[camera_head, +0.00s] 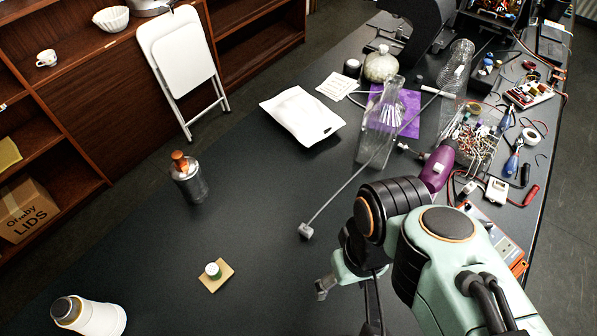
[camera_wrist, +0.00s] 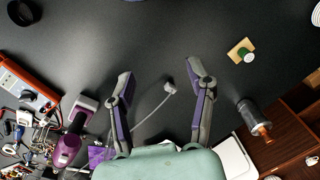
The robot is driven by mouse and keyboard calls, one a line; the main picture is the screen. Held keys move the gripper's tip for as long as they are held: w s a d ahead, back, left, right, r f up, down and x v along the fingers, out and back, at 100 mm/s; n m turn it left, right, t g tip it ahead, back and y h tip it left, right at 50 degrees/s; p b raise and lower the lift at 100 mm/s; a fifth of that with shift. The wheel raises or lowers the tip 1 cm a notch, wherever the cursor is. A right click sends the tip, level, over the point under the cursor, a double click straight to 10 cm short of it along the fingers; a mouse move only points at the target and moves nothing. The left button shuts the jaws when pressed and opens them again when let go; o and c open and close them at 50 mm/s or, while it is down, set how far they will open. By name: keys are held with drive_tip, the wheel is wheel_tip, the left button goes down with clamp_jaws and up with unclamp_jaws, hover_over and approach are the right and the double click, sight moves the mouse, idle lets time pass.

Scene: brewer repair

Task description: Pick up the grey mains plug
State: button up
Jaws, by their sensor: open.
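The grey mains plug (camera_head: 305,230) lies on the dark table at the end of a grey cable that runs up to the right. In the wrist view the plug (camera_wrist: 169,87) appears between my fingers, nearer the right one, with its cable trailing down to the left. My gripper (camera_wrist: 159,72) is open and empty, its two fingers spread well apart. In the head view my gripper (camera_head: 347,302) is to the right of and nearer the camera than the plug, partly hidden by my arm. Its exact height above the table is hard to tell.
A small green-and-white pot on a wooden block (camera_head: 222,280), a dark bottle with an orange cap (camera_head: 188,179) and a white pouch (camera_head: 303,117) lie around. A glass carafe (camera_head: 378,125) stands near the cable. Wires and tools crowd the right. Table around the plug is clear.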

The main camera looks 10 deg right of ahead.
drive_tip(key=shift+o, duration=1)
drive_tip(key=m, duration=1)
hover_over(306, 228)
drive_tip(key=shift+h, duration=0.4)
wheel_tip(306, 228, down, 16)
drive_tip(key=shift+r, duration=0.2)
wheel_tip(306, 228, down, 6)
drive_tip(key=shift+f, duration=0.45)
clamp_jaws()
